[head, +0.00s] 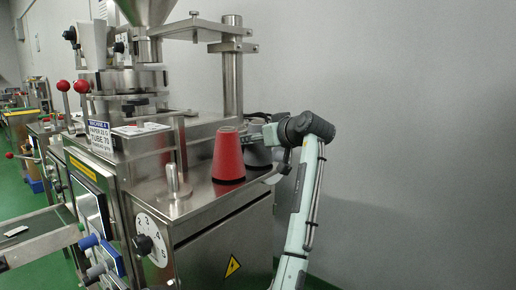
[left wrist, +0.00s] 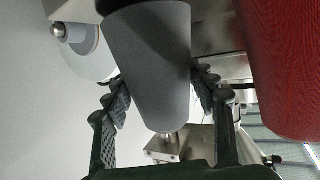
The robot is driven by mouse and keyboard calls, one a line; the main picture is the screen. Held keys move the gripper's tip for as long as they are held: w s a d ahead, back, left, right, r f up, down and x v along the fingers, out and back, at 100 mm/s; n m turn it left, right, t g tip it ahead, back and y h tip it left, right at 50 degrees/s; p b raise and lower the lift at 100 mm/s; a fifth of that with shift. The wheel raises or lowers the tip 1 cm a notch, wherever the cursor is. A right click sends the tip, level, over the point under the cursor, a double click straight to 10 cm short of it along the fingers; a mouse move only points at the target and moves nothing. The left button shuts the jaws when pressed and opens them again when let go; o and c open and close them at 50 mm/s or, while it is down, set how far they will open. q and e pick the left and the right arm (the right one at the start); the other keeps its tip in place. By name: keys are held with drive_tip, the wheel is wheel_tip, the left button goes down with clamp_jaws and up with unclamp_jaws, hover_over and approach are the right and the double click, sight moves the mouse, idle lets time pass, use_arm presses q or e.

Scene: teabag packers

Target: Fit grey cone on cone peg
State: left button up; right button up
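A grey cone (head: 258,154) is behind and to the right of a red cone (head: 228,158), partly hidden by the red cone and my arm. My left gripper (head: 262,137) is at it. In the left wrist view the grey cone (left wrist: 155,60) fills the space between the two fingers (left wrist: 157,82), whose tips press against both its sides. Whether its base touches the machine top cannot be told. A bare upright metal peg (head: 173,180) stands on the machine top to the left of the red cone. My right gripper is not in view.
The red cone (left wrist: 290,65) is close beside the right finger in the left wrist view. A thick metal column (head: 233,85) rises behind the cones. The steel machine top (head: 205,203) is clear in front of the red cone. A numbered dial (head: 151,240) is below the peg.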

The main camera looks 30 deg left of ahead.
use_arm(q)
drive_tip(key=c, duration=0.7)
drive_tip(key=shift+c, duration=0.3)
drive_tip(key=shift+r, duration=0.1)
